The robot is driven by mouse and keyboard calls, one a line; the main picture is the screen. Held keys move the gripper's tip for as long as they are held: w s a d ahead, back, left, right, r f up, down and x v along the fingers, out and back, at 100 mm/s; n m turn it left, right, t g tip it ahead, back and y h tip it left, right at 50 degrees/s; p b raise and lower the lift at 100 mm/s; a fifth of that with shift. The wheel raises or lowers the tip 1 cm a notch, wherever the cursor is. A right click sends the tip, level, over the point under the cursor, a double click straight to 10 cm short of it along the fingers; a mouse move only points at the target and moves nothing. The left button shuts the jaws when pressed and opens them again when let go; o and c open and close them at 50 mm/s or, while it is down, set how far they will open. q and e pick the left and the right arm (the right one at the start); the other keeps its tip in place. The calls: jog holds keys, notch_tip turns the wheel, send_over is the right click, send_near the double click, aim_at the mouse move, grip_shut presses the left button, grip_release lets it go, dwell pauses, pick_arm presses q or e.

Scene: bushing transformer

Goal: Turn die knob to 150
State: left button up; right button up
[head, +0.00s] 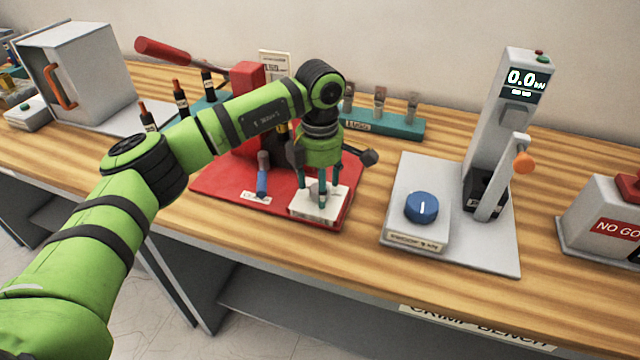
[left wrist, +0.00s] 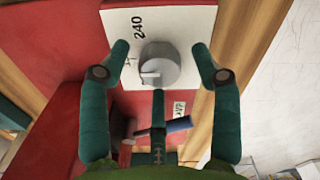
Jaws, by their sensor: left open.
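The die knob (left wrist: 160,66) is a grey round dial on a white plate (left wrist: 177,20). In the left wrist view a pale mark on the knob lies at its lower left, pointing roughly left. The number 240 is readable on the plate above and left of the knob; another marking beside it is not readable. My left gripper (head: 323,190) points down over the white plate at the front right of the red press base (head: 225,185). Its fingers are open, with two on either side of the knob and a third below it. In the head view the fingers largely hide the knob.
A blue-handled piece (head: 262,182) stands on the red base left of my gripper. To the right is a grey tester with a blue knob (head: 421,207) and a display (head: 527,82) reading 0.0. A teal lug rack (head: 385,124) is behind. Bare wood lies between base and tester.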

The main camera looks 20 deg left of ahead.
pick_arm(q)
notch_tip(320, 180, up, 12)
dwell(0.4)
jog(key=shift+f, duration=0.15)
